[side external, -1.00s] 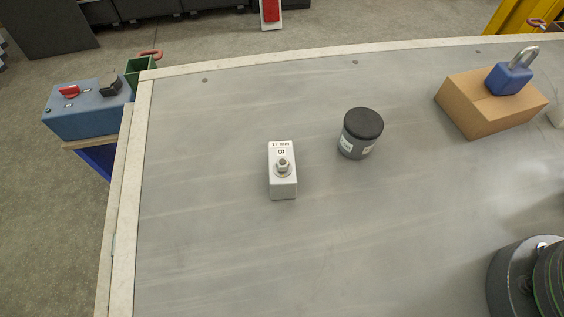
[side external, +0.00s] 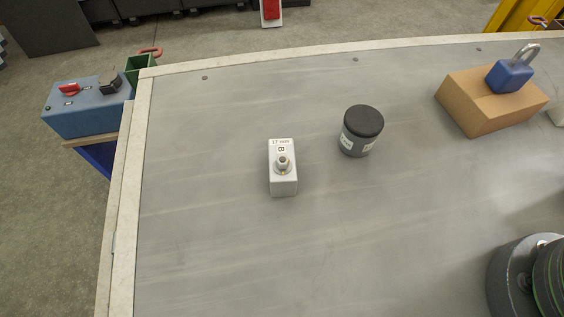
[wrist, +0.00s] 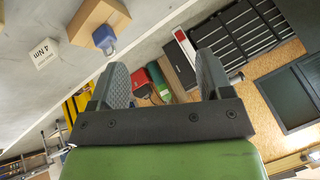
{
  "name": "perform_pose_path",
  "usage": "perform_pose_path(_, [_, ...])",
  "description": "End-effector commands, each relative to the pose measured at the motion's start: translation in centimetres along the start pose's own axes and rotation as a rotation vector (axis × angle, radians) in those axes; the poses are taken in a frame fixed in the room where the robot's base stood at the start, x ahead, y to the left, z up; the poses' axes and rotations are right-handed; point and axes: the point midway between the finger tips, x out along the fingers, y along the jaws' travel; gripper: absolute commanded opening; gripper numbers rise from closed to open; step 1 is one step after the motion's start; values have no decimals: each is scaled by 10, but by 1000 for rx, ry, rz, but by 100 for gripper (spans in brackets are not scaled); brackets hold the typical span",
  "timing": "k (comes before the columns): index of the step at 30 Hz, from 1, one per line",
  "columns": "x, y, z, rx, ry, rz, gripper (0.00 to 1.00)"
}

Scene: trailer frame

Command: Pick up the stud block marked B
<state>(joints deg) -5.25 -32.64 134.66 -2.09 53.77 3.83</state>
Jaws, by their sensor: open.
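The stud block marked B (side external: 283,179) is a small white block with a metal stud and nut on top and a "17 mm" label. It stands upright on the grey table (side external: 220,240), left of the middle in the side view. My gripper (wrist: 162,80) shows in the wrist view with its two dark fingers apart and nothing between them. It points away over the table's edge toward the room. The block marked B is not in the wrist view, and my gripper's fingers are not in the side view.
A black-lidded jar (side external: 361,131) stands right of the block. A cardboard box (side external: 480,112) with a blue padlock (side external: 510,76) on it is farther right. A white block marked 4 Nm (wrist: 43,53) shows in the wrist view. The table left of and below block B is clear.

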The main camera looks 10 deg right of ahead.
Motion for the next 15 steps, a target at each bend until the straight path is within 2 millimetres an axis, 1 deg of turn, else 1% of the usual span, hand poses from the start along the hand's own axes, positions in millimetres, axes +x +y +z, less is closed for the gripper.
perform_pose_path(1, [7, -13, -10, -11, -48, 2, 72])
perform_pose_path(3, [19, -32, -22, -21, -104, 9, 72])
perform_pose_path(5, [32, -49, -29, -31, -151, 20, 72])
perform_pose_path(8, [58, -78, -36, -48, -225, 43, 72])
perform_pose_path(9, [70, -90, -36, -54, -253, 55, 72])
perform_pose_path(11, [89, -108, -35, -67, -292, 76, 72])
perform_pose_path(12, [102, -121, -31, -76, -315, 90, 72])
perform_pose_path(14, [123, -138, -24, -89, -350, 115, 72])
perform_pose_path(15, [138, -149, -16, -100, -371, 133, 72])
